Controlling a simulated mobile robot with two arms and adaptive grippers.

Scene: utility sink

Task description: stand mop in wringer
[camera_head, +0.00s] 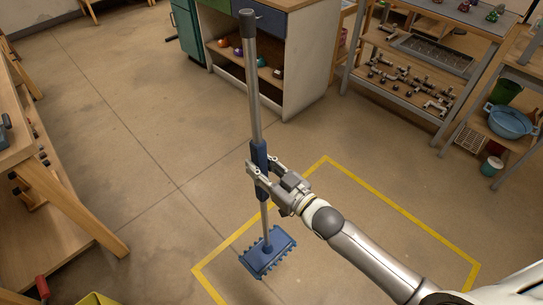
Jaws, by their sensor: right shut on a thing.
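The mop (252,90) has a long grey handle with a dark cap, a blue grip sleeve and a blue rectangular head (267,252). It stands nearly upright, leaning slightly, with its head low near the floor; I cannot tell whether it touches. My right gripper (258,171) is shut on the mop's handle at the blue sleeve. A yellow thing (97,299) is cut off at the bottom left edge; I cannot tell if it is the wringer. My left gripper is not in view.
A yellow taped outline (375,194) marks the floor around the mop head. A wooden bench (62,190) stands at the left. A cabinet (300,70) is behind, and shelving (420,55) with a blue basin (510,122) stands at the right. The middle floor is clear.

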